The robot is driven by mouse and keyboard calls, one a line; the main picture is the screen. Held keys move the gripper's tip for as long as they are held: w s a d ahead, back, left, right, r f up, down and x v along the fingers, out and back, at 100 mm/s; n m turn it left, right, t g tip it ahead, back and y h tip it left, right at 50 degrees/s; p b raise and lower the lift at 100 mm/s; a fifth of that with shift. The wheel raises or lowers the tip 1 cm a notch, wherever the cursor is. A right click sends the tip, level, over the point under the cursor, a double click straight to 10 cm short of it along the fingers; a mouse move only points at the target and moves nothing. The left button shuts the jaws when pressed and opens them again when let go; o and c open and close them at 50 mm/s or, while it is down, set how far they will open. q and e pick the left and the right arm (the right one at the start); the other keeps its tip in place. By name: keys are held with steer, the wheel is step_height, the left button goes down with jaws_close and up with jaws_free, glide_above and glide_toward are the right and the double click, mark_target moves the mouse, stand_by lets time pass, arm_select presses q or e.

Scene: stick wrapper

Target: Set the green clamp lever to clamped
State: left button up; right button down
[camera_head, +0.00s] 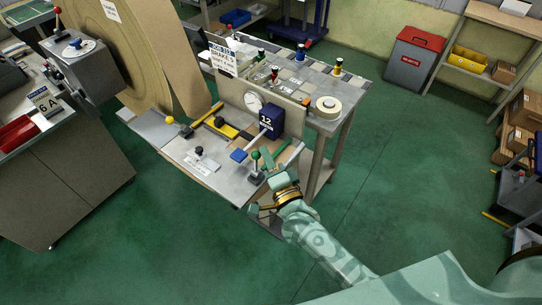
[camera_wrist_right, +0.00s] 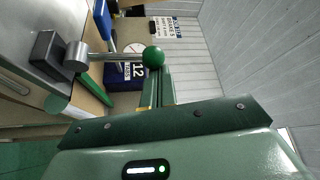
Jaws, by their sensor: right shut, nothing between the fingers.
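The green clamp lever has a round green knob (camera_head: 256,155) on a metal rod, standing roughly upright from a dark base at the front right corner of the metal bench. In the right wrist view the green knob (camera_wrist_right: 153,57) is at the finger ends, with its grey rod (camera_wrist_right: 100,60) running left to a black block (camera_wrist_right: 48,60). My right gripper (camera_head: 267,160) is shut and empty, right beside the knob. In the wrist view its fingers (camera_wrist_right: 155,82) end just below the knob; whether they touch it I cannot tell. My left gripper is not in view.
A blue box marked 12 (camera_head: 270,121) and a round gauge (camera_head: 253,102) stand behind the lever. A black-knobbed lever (camera_head: 199,152) and a yellow-knobbed lever (camera_head: 171,121) are to its left. A tape roll (camera_head: 327,107) is on the back table. Open green floor lies right.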

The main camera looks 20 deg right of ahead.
mark_target(256, 168)
steer(key=a+n+b, duration=0.1)
steer(key=s+n+t+y, duration=0.1)
steer(key=n, duration=0.1)
steer(key=shift+s+a+f+b, duration=0.1)
steer(key=shift+a+f+b, duration=0.05)
steer(key=shift+a+b, duration=0.25)
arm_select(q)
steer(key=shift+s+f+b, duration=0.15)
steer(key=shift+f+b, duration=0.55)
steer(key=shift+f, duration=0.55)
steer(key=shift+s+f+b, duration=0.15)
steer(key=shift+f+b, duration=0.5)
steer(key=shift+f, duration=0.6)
arm_select(e)
steer(key=shift+s+a+f+n+t+y, duration=0.15)
steer(key=shift+s+a+n+y, duration=0.25)
steer(key=shift+n, duration=0.45)
steer(key=shift+s+a+r+n+t+y, duration=0.15)
steer(key=shift+a+n+y, duration=0.1)
steer(key=shift+n+y, duration=0.45)
steer(key=shift+s+a+f+n+t+y, duration=0.15)
steer(key=shift+s+a+n+y, duration=0.2)
steer(key=shift+n, duration=0.6)
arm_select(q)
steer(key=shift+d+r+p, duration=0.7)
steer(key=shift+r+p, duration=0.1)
arm_select(e)
steer(key=s+d, duration=0.5)
steer(key=s, duration=0.2)
steer(key=shift+s+f, duration=0.4)
